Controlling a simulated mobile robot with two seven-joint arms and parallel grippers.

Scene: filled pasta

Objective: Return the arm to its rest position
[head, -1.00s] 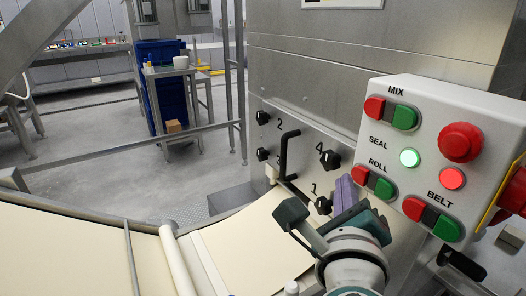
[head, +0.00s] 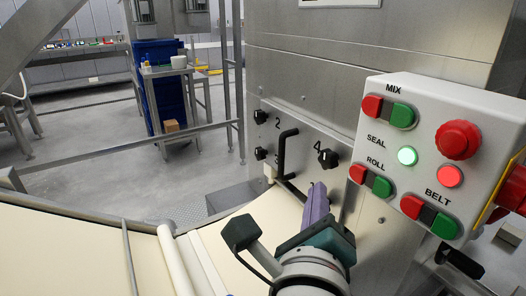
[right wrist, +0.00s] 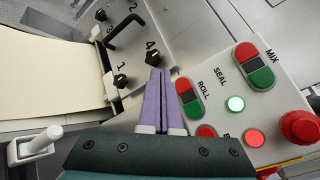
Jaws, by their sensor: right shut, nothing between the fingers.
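My right gripper (head: 317,196) has purple fingers that are closed together with nothing between them. In the head view it is low in the middle, in front of the steel machine panel and left of the control box (head: 466,113). In the right wrist view the shut fingers (right wrist: 162,78) point toward the knob marked 4 (right wrist: 153,57). They look apart from the panel, though the exact gap cannot be told. My left gripper is not in view.
The control box has MIX, SEAL, ROLL and BELT controls; a green light (head: 407,156) and a red light (head: 450,176) glow. Black knobs and a black handle (head: 287,152) stick out of the panel. A pale dough sheet (head: 75,250) lies on the left. A blue bin (head: 160,85) stands behind.

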